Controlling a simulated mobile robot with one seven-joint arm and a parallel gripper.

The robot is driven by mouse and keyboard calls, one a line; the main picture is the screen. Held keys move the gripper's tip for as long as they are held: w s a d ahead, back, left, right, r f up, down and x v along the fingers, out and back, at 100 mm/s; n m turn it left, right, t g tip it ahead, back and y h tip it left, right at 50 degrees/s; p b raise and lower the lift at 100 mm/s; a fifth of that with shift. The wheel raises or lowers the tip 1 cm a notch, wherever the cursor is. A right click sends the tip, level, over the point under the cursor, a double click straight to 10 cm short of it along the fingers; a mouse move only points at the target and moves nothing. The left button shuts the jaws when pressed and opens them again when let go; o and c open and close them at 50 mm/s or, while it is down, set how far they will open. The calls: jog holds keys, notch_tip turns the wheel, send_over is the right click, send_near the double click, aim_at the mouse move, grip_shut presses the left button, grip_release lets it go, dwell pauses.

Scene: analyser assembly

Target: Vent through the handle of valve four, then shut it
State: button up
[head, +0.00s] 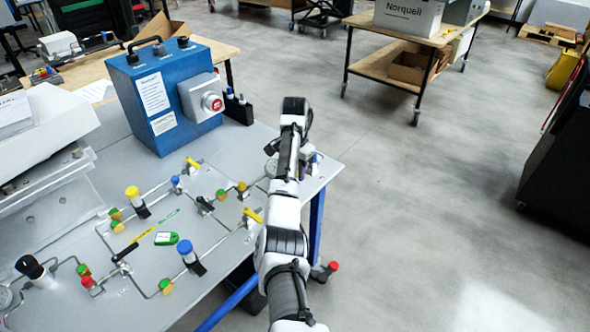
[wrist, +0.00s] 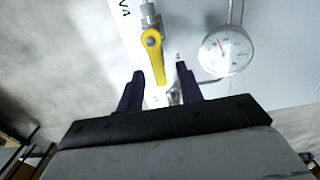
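In the wrist view a yellow lever handle (wrist: 152,48) sits on a valve on a light panel, with a partly cut-off label beside it that looks like V4. My gripper (wrist: 161,82) is open, its two dark fingers apart and nothing held between them.
A round gauge (wrist: 226,50) stands close right of the fingers. Other levers, coloured knobs and thin pipes cover the panel (head: 225,255). A blue box with a red button (head: 165,95) stands behind. A green tag (head: 167,238) lies on the panel.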

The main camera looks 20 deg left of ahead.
notch_tip(320, 180, up, 14)
dwell(0.8)
jog(key=shift+f, duration=0.1)
